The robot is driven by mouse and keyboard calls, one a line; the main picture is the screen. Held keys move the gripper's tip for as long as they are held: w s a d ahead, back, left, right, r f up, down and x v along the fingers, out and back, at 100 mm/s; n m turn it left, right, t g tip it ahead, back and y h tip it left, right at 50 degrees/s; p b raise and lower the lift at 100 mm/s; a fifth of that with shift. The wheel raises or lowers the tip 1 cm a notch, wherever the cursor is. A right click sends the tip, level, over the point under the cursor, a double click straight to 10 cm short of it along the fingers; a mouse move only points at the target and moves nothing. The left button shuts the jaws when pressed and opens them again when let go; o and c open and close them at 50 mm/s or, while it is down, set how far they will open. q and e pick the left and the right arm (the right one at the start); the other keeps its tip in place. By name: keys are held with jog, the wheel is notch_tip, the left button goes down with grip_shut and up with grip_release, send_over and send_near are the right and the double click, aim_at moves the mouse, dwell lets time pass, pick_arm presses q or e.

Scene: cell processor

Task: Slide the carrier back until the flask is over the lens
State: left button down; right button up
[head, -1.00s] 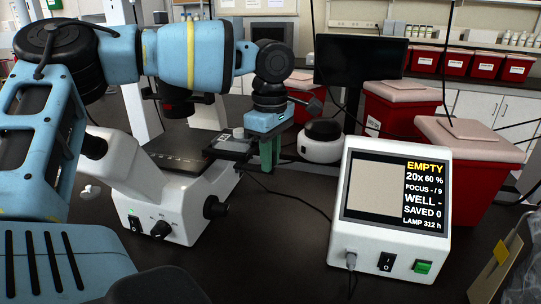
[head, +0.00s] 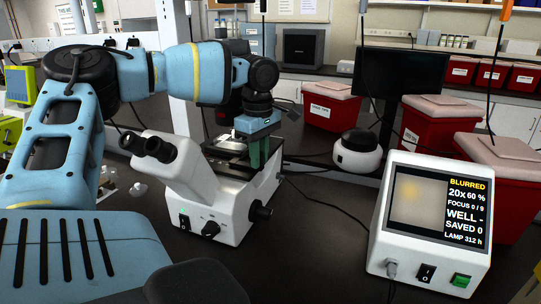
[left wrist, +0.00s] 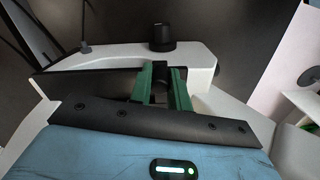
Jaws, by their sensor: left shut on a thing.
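The white microscope (head: 218,205) stands on the dark bench, with its black stage (head: 228,165) on top. My left gripper (head: 260,152), with green fingers, is at the stage's right side. In the left wrist view the fingers (left wrist: 161,80) are shut on a small dark part, which I take for the carrier's handle. The dark carrier (head: 230,143) lies over the stage, partly hidden by my gripper and arm. A small pale shape on it may be the flask; it is too small to make out. The lens is hidden. My right gripper is not in view.
The display box (head: 430,230) at right reads BLURRED, 20x, focus 0 / 9, with a yellowish patch on its picture. A white round device with a black top (head: 357,152) and red bins (head: 430,125) stand behind. Bare bench lies between microscope and display.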

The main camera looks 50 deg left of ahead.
pick_arm(q)
jog(key=shift+a, duration=0.15)
jog(key=c, duration=1.3)
grip_release()
jog(key=shift+d, duration=0.2)
jog(key=shift+r+b, duration=0.35)
jog(key=shift+r, duration=3.6)
jog(key=shift+f, duration=0.1)
